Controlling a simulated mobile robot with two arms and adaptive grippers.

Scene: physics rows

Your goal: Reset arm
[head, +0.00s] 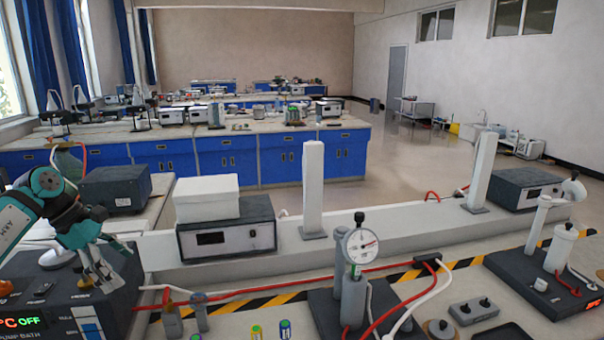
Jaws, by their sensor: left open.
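My left arm comes in from the left edge, with teal and dark grey links. My left gripper (97,282) hangs fingers down at the left, in front of or over a dark pump bath unit (50,290). Its fingers stand apart, and I see nothing between them. I cannot tell whether the fingertips touch the unit. My right gripper is not in view.
A dial gauge (361,245) stands on a dark base at front centre. Several small batteries (284,330) stand at the front edge. A grey box (226,236) carries a white block (206,197). Red and white cables cross the bench. Open floor lies at the back right.

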